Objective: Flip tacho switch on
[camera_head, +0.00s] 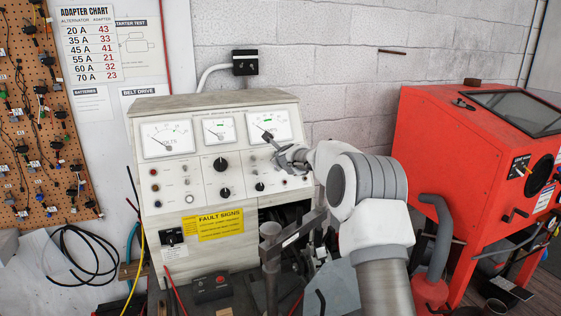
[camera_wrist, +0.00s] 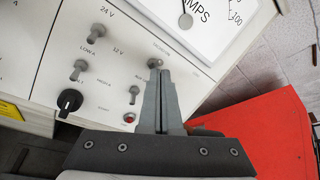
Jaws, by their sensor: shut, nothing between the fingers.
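The cream test bench panel (camera_head: 205,185) carries dials, knobs and small toggle switches. My gripper (camera_head: 272,143) is at the panel's upper right, just below the right-hand meter. In the wrist view my gripper (camera_wrist: 160,72) is shut and empty, its fingers side by side. A small metal toggle switch (camera_wrist: 154,62) shows right at the fingertips, partly hidden by them.
Other toggles stand left of the fingers: the 24 V/12 V one (camera_wrist: 97,32), the LOW-A one (camera_wrist: 79,69) and a lower one (camera_wrist: 134,94). A black knob (camera_wrist: 70,100) and the amps meter (camera_wrist: 190,20) are close. A red cabinet (camera_head: 440,150) stands right.

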